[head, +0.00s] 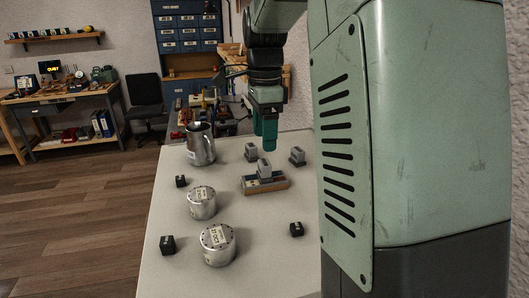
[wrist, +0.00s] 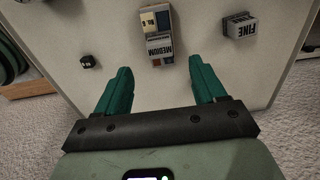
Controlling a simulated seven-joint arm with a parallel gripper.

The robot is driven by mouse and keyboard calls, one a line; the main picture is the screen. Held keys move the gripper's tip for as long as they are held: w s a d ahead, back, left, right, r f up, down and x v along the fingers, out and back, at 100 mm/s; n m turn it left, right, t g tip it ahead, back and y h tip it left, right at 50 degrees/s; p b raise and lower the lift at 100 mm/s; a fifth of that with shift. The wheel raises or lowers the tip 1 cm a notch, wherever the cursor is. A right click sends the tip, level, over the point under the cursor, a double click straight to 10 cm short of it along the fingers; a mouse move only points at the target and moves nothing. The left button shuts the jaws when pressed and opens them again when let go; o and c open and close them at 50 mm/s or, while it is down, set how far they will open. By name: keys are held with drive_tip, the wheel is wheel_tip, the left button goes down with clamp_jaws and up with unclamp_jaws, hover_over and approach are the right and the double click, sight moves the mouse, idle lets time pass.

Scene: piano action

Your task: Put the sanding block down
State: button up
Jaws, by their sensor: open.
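My gripper (head: 270,146) hangs over the back part of the white table in the head view. In the wrist view its two green fingers (wrist: 160,67) are spread wide with nothing between them. A grey block (head: 264,169) stands on a wooden base (head: 270,185) below and in front of my gripper. Two more grey blocks stand behind it, one at left (head: 251,152) and one at right (head: 297,156). The wrist view shows a block marked MEDIUM (wrist: 160,48) beyond the fingertips and one marked FINE (wrist: 239,27) to its right. Which block is the task's is unclear.
A metal mug (head: 201,146) and two metal cans, one farther (head: 202,205) and one nearer (head: 218,248), stand at the left. Small black cubes (head: 168,245) are scattered about; one shows in the wrist view (wrist: 88,61). The white tabletop (head: 262,225) is clear before the base.

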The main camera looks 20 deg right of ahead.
drive_tip(key=s+a+r+n+t, duration=0.2)
drive_tip(key=s+r+n, duration=0.3)
drive_tip(key=s+r, duration=0.3)
drive_tip(key=s+a+f+n+t, duration=0.1)
drive_tip(key=s+f+n, duration=0.1)
drive_tip(key=s+n, duration=0.4)
drive_tip(key=s+a+f+n+t, duration=0.1)
drive_tip(key=s+n+t, duration=0.1)
drive_tip(key=s+n, duration=0.5)
drive_tip(key=s, duration=0.5)
drive_tip(key=shift+a+f+n+t, duration=0.2)
drive_tip(key=shift+f+n+t, duration=0.1)
drive_tip(key=shift+f, duration=0.1)
